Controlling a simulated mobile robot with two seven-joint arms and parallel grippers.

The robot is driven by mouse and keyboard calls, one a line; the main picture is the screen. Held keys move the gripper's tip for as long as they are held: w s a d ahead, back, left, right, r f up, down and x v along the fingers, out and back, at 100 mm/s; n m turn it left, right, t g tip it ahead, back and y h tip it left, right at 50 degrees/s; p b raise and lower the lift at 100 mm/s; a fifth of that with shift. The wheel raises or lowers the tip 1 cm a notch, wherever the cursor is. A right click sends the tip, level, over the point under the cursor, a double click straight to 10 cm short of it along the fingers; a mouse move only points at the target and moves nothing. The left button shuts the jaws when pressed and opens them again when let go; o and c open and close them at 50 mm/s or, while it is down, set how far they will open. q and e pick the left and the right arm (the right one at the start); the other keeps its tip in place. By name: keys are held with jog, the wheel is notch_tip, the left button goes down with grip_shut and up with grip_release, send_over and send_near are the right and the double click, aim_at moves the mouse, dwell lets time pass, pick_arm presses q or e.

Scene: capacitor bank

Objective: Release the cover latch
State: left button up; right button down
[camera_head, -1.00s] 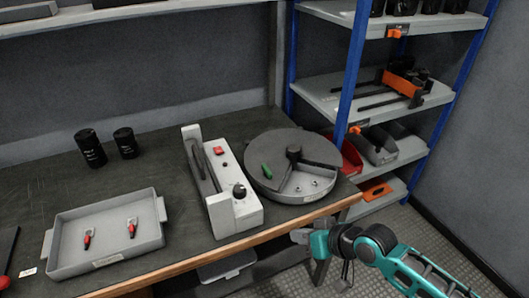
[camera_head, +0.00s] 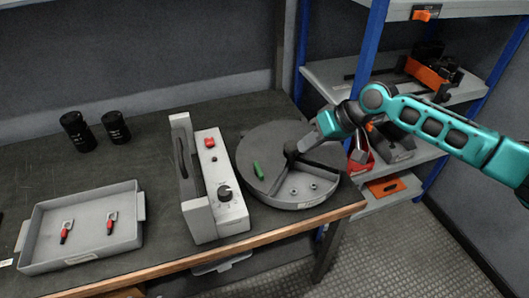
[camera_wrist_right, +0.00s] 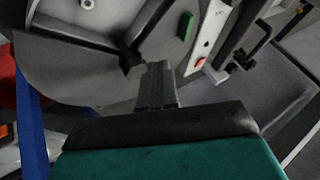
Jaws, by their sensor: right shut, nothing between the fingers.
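The round grey capacitor housing (camera_head: 298,202) stands on the right part of the bench, with a dark cover (camera_head: 270,138) on it. A wedge-shaped opening in the cover shows two small terminals. The green latch (camera_head: 258,171) lies on the left part of the cover. It also shows in the right wrist view (camera_wrist_right: 187,27), beyond and to the right of my fingertips. My right gripper (camera_head: 304,145) is shut and empty, near the cover's central hub (camera_head: 291,150). Whether it touches the cover I cannot tell. My left gripper is not in view.
A grey device (camera_head: 222,195) with a red button and a black knob stands left of the housing. A tray (camera_head: 90,245) with two red-tipped parts is at the front left. Two black cylinders (camera_head: 76,132) stand behind it. A blue-post shelf (camera_head: 367,60) rises at the right.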

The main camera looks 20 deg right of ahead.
aim_at(259, 170)
jog(key=shift+w+d+r, duration=0.35)
jog(key=shift+w+r, duration=0.05)
jog(key=shift+r, duration=0.05)
jog(key=shift+a+f, duration=0.1)
jog(key=b+x, duration=0.1)
jog(key=x, duration=0.9)
jog(key=shift+a, duration=0.15)
jog(key=shift+s+a, duration=0.1)
jog(key=shift+a, duration=1.65)
